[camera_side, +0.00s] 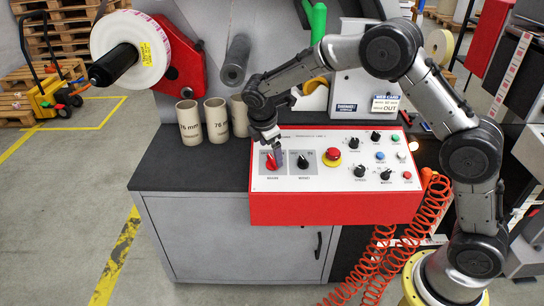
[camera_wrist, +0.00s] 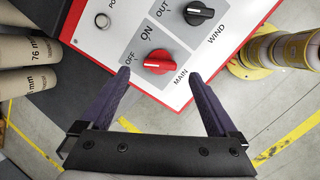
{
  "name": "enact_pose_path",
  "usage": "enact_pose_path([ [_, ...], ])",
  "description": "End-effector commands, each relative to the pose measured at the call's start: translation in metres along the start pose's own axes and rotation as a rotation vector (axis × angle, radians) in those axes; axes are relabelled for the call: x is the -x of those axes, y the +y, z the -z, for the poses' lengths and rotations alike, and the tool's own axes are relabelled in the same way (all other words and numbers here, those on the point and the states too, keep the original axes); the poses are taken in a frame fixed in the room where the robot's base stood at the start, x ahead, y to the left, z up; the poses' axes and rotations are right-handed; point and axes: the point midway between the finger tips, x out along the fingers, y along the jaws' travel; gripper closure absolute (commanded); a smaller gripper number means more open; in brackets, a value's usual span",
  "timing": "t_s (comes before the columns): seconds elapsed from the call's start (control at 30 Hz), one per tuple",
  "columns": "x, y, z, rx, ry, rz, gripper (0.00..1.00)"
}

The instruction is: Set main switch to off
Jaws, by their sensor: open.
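The main switch is a red rotary knob (camera_wrist: 158,63) on the white control panel, with OFF and ON printed beside it and MAIN below. In the wrist view its raised grip lies nearly level, with the left end toward OFF; a pale mark shows on it. It also shows in the side view (camera_side: 271,162), partly behind a finger. My gripper (camera_wrist: 159,74) is open, with one dark purple finger on each side of the knob and gaps between. In the side view my gripper (camera_side: 275,155) points down at the panel's left end. Contact with the panel cannot be told.
A black WIND knob (camera_wrist: 199,13) is beside the switch. Several knobs and buttons and a red emergency stop (camera_side: 331,156) sit farther right on the panel (camera_side: 300,183). Cardboard cores (camera_side: 216,120) stand left of the panel. The dark table top (camera_side: 180,165) is clear in front of them.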

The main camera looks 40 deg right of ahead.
Motion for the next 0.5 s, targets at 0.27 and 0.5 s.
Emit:
enact_pose_path([
  [0.27, 0.061, 0.001, 0.001, 0.001, 0.002, -0.005, 0.05],
  [0.5, 0.087, 0.0, 0.001, 0.001, 0.001, -0.002, 0.05],
])
